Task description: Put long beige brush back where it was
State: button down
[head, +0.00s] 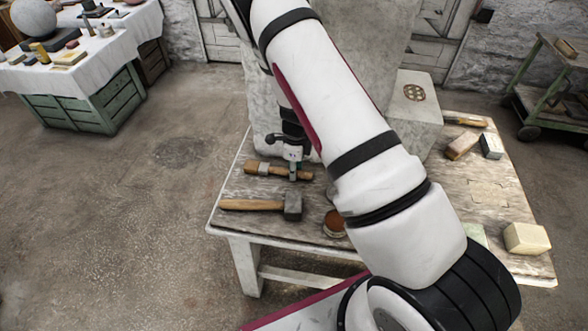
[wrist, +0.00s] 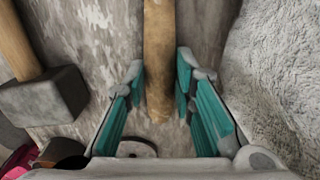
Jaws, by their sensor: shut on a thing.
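The long beige brush (head: 264,169) shows in the head view near the table's left end, level and low over the wood. I cannot tell whether it touches the tabletop. My gripper (head: 293,178) points down over its right part and is shut on it. In the wrist view, the brush's rounded wooden end (wrist: 158,75) lies between the teal-padded fingers of my gripper (wrist: 166,95). The brush's far end is outside the wrist view.
A hammer (head: 250,205) lies just in front of the brush, its grey head (wrist: 45,97) left in the wrist view. A small round reddish pot (head: 334,223) stands to the right. A pale stone block (head: 330,60) rises behind. Pale blocks (head: 527,238) sit at the right.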

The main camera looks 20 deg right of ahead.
jog(key=c, duration=1.3)
grip_release()
jog(key=shift+f, duration=0.1)
jog(key=shift+c, duration=0.2)
